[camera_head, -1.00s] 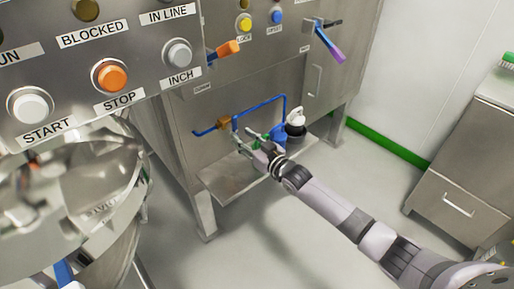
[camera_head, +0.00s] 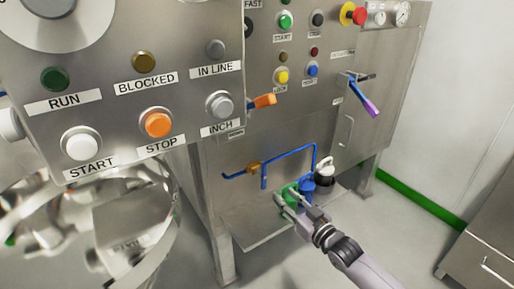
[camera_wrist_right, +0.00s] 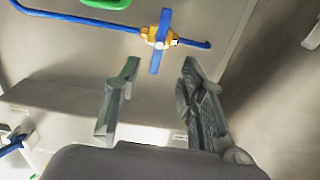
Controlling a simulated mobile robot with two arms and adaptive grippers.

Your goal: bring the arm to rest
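My right gripper (camera_head: 292,206) reaches in from the lower right in the head view, over the low steel shelf (camera_head: 245,230) at the foot of the steel cabinet. In the right wrist view its two fingers (camera_wrist_right: 150,95) stand apart with nothing between them, so it is open. Beyond the fingers, a blue pipe with a brass valve and blue handle (camera_wrist_right: 160,40) shows, apart from them. My left gripper is not in view.
A button panel (camera_head: 110,105) fills the upper left. A steel drawer unit (camera_head: 485,255) is at right; floor between is clear.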

